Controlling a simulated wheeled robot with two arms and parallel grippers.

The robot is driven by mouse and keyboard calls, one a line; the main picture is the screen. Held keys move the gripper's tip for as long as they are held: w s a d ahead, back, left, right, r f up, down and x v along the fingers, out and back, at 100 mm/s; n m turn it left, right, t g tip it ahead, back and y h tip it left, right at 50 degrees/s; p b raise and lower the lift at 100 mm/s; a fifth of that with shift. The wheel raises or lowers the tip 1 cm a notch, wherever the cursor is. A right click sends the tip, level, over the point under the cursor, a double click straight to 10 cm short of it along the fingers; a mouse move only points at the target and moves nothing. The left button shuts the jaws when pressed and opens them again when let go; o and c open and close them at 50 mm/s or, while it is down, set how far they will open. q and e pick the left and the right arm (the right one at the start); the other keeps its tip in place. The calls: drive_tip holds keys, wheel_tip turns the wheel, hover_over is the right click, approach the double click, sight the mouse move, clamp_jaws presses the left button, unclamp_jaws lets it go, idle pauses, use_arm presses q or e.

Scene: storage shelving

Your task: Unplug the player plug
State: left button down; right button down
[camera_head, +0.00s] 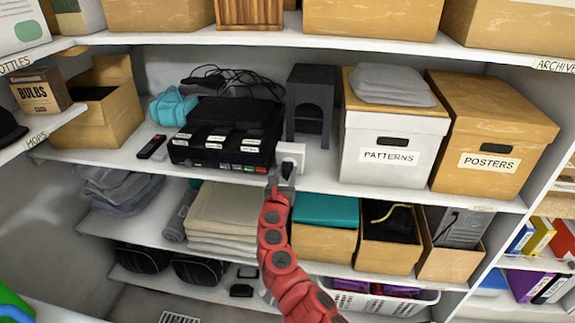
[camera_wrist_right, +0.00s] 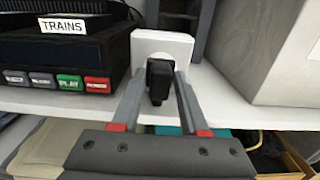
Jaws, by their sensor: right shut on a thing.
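A black plug (camera_wrist_right: 160,80) sits at the front of a white socket block (camera_wrist_right: 160,46) on the shelf. The block also shows in the head view (camera_head: 291,153), right beside the black player (camera_head: 225,140). My right gripper (camera_wrist_right: 160,84) is shut on the plug, one finger on each side of it. In the head view my right gripper (camera_head: 283,180) reaches up from below to the block, and the plug is small and dark there. I cannot tell whether the plug is still seated in the socket. My left gripper is not in view.
A white box labelled PATTERNS (camera_head: 385,150) stands to the right, with a dark grey stand (camera_head: 309,95) behind the block. The shelf edge (camera_head: 320,183) runs just below. A remote (camera_head: 152,147) lies left of the player. Folded cloth and open boxes fill the shelf below.

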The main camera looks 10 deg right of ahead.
sight(286, 175)
drive_tip(key=shift+s+a+p, duration=0.15)
drive_tip(key=shift+s+p, duration=0.3)
drive_tip(key=shift+p, duration=0.05)
drive_tip(key=shift+p+v, duration=0.95)
drive_tip(key=shift+v, duration=0.4)
drive_tip(key=shift+s+a+f, duration=0.1)
drive_tip(key=shift+s+a, duration=0.05)
drive_tip(key=shift+s, duration=0.2)
